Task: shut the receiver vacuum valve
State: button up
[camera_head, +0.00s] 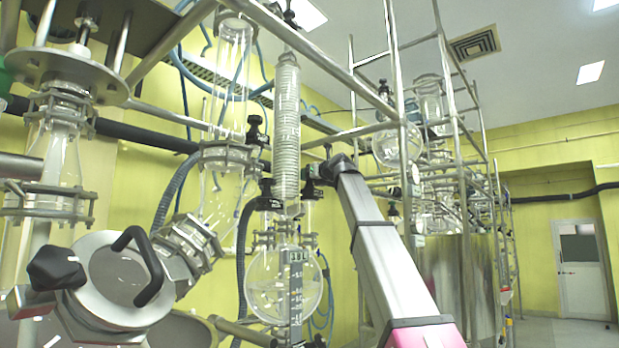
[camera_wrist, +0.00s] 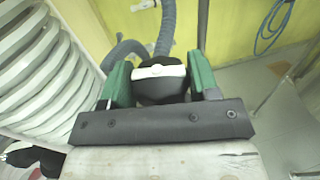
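In the wrist view, a black valve knob (camera_wrist: 160,86) with a white marking on its face sits between the two green fingers of my gripper (camera_wrist: 160,80). The fingers meet its left and right sides with no clear gap, so the gripper looks shut on it. In the head view, my gripper is mostly hidden by my arm, beside the receiver's right-hand black knob (camera_head: 310,171). The receiver flask (camera_head: 268,290) is a round clear glass vessel below. Another black knob (camera_head: 266,187) stands on its left neck. The valve's turn position cannot be told.
A ribbed white condenser column (camera_wrist: 35,65) fills the left of the wrist view, close to my gripper. A grey corrugated hose (camera_wrist: 166,28) runs behind the knob. In the head view, metal frame bars (camera_head: 397,80) and a large flanged reactor port (camera_head: 118,280) stand nearby.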

jog(key=shift+o, duration=0.7)
